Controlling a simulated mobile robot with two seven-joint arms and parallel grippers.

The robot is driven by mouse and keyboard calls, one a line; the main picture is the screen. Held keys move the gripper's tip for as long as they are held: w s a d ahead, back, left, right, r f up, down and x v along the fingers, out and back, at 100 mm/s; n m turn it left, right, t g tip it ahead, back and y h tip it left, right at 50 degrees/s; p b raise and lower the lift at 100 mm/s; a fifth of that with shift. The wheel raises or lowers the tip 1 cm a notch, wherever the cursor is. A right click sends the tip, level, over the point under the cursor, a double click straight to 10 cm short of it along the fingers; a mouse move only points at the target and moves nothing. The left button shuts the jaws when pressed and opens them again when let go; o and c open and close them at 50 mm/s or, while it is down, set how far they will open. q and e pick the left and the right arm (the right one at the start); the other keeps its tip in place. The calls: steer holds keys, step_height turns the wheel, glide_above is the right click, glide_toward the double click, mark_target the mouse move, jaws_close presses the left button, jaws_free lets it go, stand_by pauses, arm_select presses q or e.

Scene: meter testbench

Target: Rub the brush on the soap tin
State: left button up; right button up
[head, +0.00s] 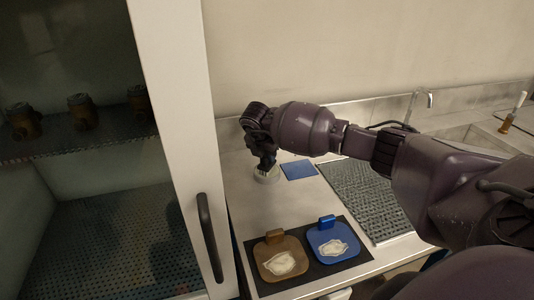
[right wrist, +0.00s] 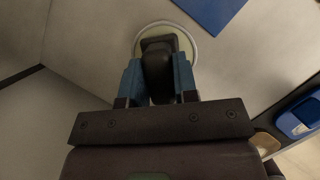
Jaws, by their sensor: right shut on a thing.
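The soap tin (head: 267,178) is a small round, pale tin on the counter beside the cabinet. It also shows in the right wrist view (right wrist: 190,45) as a light rim with a greenish inside. My right gripper (head: 265,158) points down over the tin, its blue fingers shut on the dark brush (right wrist: 157,72). The brush is over the tin in the wrist view. The gripper hides its lower end, so I cannot tell whether the bristles touch the soap. My left gripper is not in view.
A blue flat square (head: 299,170) lies just right of the tin. A dark mat (head: 300,285) nearer me holds a brown pad (head: 265,252) and a blue pad (head: 318,237) with whitish patches. A white cabinet edge with a handle (head: 208,237) stands close on the left. A ribbed drainboard (head: 365,200) is right.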

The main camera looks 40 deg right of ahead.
stand_by(0.4)
steer(key=shift+r+p, duration=0.8)
steer(key=shift+r, duration=0.55)
steer(key=shift+r+p, duration=1.1)
steer(key=shift+r, duration=1.05)
steer(key=shift+f, duration=0.1)
steer(key=shift+s, duration=0.1)
